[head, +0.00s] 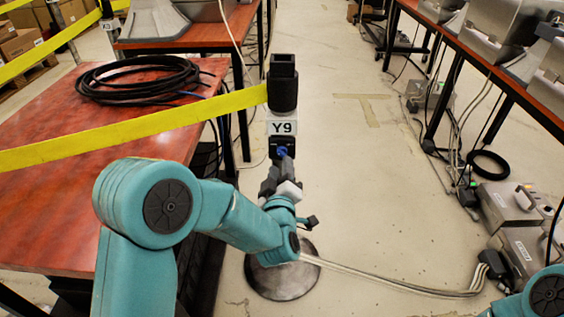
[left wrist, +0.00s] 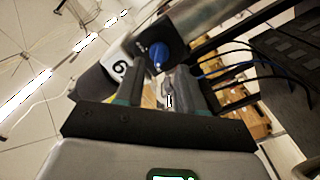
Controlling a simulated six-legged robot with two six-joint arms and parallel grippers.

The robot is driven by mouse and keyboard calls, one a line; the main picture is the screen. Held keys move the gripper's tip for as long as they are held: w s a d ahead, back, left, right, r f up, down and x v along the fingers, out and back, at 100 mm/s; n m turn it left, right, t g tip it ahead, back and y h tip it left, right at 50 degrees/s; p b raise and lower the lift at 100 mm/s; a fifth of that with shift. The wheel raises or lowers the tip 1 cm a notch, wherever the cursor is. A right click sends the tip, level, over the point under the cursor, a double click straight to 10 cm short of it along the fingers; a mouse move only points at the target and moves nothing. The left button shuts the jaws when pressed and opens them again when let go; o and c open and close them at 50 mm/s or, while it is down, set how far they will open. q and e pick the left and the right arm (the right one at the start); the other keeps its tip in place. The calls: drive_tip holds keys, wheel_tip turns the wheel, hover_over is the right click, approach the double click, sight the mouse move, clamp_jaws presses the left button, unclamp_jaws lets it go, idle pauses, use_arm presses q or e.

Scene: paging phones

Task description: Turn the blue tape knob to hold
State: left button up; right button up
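The blue tape knob (head: 282,151) sits on a black post head below a white sign reading Y9, with yellow tape (head: 150,130) running left from the post top. My left gripper (head: 279,172) is just below and in front of the knob. In the left wrist view the knob (left wrist: 158,54) shows beyond the gap between the two dark fingers of my left gripper (left wrist: 160,84). The fingers are apart and nothing is seen held between them. I cannot tell whether a finger touches the knob. Only a joint of my right arm shows at the lower right; its gripper is out of view.
A red-topped table (head: 60,190) with a coiled black cable (head: 145,80) stands left of the post. The round post base (head: 285,280) is on the floor. Cables and grey boxes (head: 508,203) lie at right under another table. Open floor lies between.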

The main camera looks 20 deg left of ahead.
sight(282, 153)
use_arm(q)
drive_tip(key=x, duration=0.3)
drive_tip(key=shift+w, duration=0.3)
drive_tip(key=shift+c, duration=0.3)
clamp_jaws()
